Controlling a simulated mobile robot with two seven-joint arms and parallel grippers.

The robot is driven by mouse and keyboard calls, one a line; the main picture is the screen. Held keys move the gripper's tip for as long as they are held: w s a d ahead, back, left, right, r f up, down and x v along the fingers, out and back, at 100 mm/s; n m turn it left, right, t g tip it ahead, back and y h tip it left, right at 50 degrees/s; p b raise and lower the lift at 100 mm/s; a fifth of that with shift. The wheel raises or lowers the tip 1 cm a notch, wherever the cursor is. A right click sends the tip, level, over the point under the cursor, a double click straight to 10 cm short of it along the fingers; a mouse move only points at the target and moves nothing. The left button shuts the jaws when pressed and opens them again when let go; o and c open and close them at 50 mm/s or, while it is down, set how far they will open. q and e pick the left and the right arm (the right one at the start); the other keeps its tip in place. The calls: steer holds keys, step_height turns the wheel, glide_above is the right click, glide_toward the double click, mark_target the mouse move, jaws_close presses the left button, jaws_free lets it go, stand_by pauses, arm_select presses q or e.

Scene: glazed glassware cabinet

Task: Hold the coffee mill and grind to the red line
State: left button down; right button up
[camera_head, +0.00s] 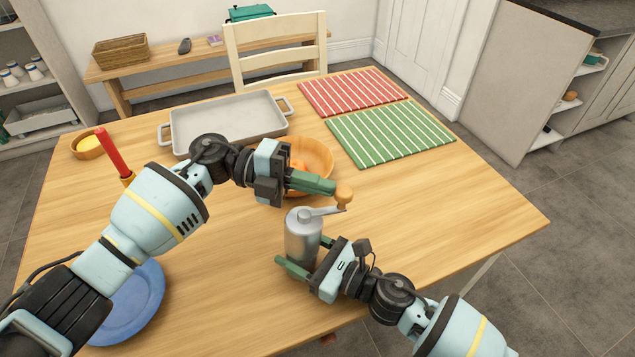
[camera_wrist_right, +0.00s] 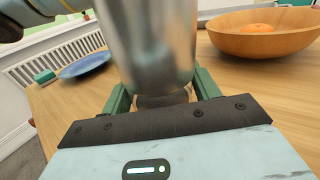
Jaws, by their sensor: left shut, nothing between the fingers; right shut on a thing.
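The coffee mill (camera_head: 303,238) is a silver cylinder standing upright near the table's front edge. Its crank arm (camera_head: 320,211) points right and ends in an orange-brown wooden knob (camera_head: 343,195). My right gripper (camera_head: 303,256) is shut around the mill's lower body; its fingers flank the metal body (camera_wrist_right: 150,45) in the right wrist view. My left gripper (camera_head: 331,186) is shut and empty, its green fingertips right beside the knob. No red line shows on the mill in either view; the fingers hide part of its lower body.
The wooden table (camera_head: 440,215) also holds a wooden bowl (camera_head: 318,158) with orange items, a grey tray (camera_head: 228,122), red (camera_head: 352,92) and green (camera_head: 390,132) striped mats, a blue plate (camera_head: 135,305) and a red-handled tool (camera_head: 112,152). The table's right side is clear.

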stand_by(0.8)
arm_select(q)
steer(key=v, duration=1.2)
steer(key=s+m+t, duration=0.1)
steer(key=m+t, duration=0.2)
steer(key=m, duration=0.7)
steer(key=s+a+r+m+t, duration=0.1)
steer(key=s+m+t, duration=0.1)
steer(key=m, duration=0.9)
steer(key=s+a+m+t, duration=0.1)
steer(key=m+t, duration=0.3)
steer(key=m, duration=0.6)
steer(key=shift+s+a+r, duration=0.1)
steer(key=shift+s+r, duration=0.05)
steer(key=shift+s, duration=0.1)
